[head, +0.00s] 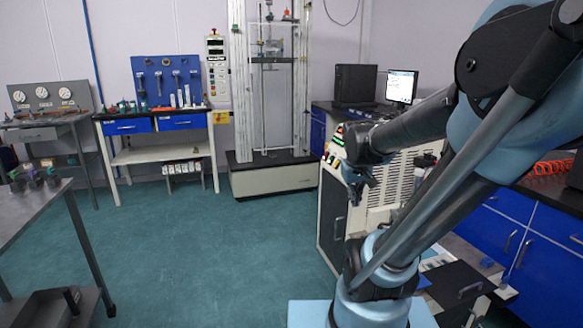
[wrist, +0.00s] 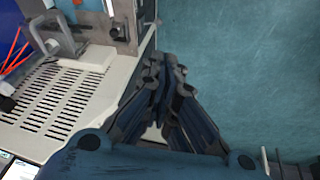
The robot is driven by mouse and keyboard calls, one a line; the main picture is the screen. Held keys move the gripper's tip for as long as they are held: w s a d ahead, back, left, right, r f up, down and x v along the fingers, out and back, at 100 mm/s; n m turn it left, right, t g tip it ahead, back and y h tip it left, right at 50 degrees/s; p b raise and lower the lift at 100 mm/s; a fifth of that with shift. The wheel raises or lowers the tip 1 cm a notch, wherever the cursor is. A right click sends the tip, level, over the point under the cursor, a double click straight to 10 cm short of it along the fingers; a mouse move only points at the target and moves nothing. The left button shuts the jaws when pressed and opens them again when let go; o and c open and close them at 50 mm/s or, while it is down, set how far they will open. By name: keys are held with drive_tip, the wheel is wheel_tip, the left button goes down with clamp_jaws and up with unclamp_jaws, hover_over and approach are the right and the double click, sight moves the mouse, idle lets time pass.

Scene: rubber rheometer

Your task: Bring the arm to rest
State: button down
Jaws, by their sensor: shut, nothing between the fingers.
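My arm rises from its base at the right of the head view and bends over toward the middle. My gripper (head: 358,190) hangs at its end, in front of the cream rheometer cabinet (head: 333,222). In the wrist view my gripper (wrist: 163,75) has its dark blue fingers drawn together at the tips, with nothing between them.
A metal table (head: 30,207) stands at the left. A workbench with blue drawers (head: 155,124) and a tall test frame (head: 270,178) stand at the back. Blue cabinets (head: 545,250) line the right. The teal floor (head: 200,250) in the middle is clear.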

drive_tip(key=s+f+g, duration=0.1)
drive_tip(key=s+f, duration=0.2)
drive_tip(key=s, duration=0.4)
drive_tip(key=s+a+f+m+y, duration=0.1)
drive_tip(key=s+f, duration=0.2)
drive_tip(key=s, duration=0.4)
drive_tip(key=shift+s+a+f+g, duration=0.15)
drive_tip(key=shift+a+f+g, duration=0.1)
drive_tip(key=shift+g, duration=0.15)
